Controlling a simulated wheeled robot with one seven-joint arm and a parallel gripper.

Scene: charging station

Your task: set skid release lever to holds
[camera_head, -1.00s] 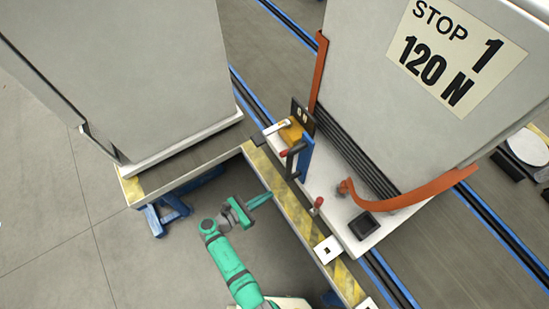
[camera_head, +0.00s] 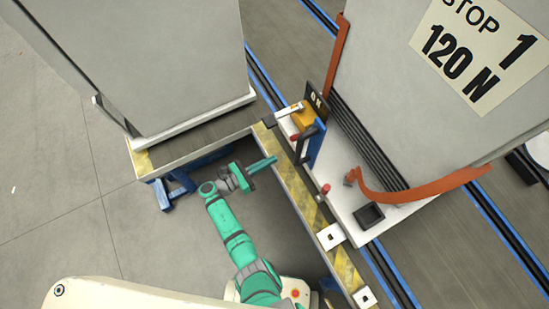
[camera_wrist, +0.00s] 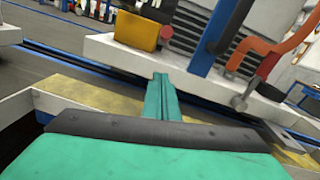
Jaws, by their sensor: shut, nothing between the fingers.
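My gripper (camera_head: 275,159) is shut and empty at the striped yellow-black beam (camera_head: 296,190); its green fingers also show in the wrist view (camera_wrist: 161,80), pointing at the white platform. On the platform stand a blue upright (camera_head: 318,142) with a dark handle (camera_head: 305,143), a red knob (camera_head: 295,137) beside it, and a short red-tipped lever (camera_head: 325,188) nearer me. A dark plate with light marks (camera_head: 315,101) stands behind a yellow block (camera_head: 302,118). I cannot tell which part is the skid release lever, nor read the marks. My gripper looks apart from all of these.
A large grey cabinet (camera_head: 150,60) stands at the left. Another cabinet (camera_head: 420,110), labelled STOP 1 120 N, stands on the platform at the right. Bare floor (camera_head: 60,200) is at the left.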

